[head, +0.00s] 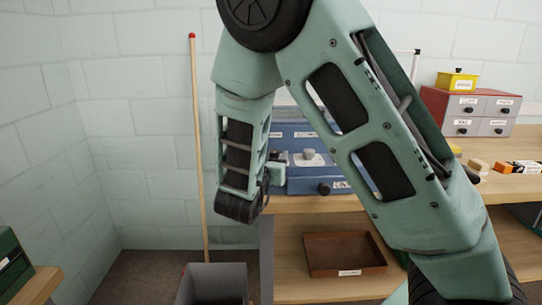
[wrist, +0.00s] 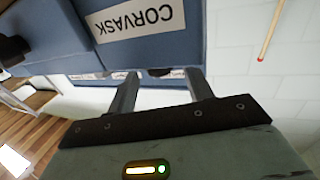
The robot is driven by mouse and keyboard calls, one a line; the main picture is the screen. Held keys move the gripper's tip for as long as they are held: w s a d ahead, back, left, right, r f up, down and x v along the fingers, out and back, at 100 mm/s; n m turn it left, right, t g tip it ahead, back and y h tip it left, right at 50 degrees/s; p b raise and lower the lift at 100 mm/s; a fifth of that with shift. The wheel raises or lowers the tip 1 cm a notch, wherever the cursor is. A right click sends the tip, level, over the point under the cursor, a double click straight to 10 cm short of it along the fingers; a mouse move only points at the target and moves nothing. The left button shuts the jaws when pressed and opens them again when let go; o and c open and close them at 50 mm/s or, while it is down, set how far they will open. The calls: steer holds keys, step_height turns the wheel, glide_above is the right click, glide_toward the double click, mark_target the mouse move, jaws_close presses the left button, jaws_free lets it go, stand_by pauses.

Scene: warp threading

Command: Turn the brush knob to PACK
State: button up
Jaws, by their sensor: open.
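A blue machine (head: 295,134) stands on the wooden bench, partly hidden behind my arm. A grey knob (head: 309,154) sits on a pale plate on it, and a black knob (head: 324,188) is low on its front. I cannot read the small labels or tell which knob is the brush knob, nor its setting. My gripper (head: 282,170) is at the machine's left side. In the wrist view my gripper (wrist: 162,74) is open, with nothing between its fingers. The machine's blue side (wrist: 60,32) with an upside-down "CORVASK" label (wrist: 140,17) fills the upper left.
A brown tray (head: 345,253) lies on the lower shelf. A red and grey drawer unit (head: 470,112) with a yellow box (head: 456,80) on top stands at the right. A wooden pole (head: 198,150) leans on the wall, and a grey bin (head: 215,285) is below.

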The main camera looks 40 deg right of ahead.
steer(key=shift+w+d, duration=0.15)
steer(key=shift+d, duration=0.1)
steer(key=c, duration=1)
steer(key=shift+o, duration=0.2)
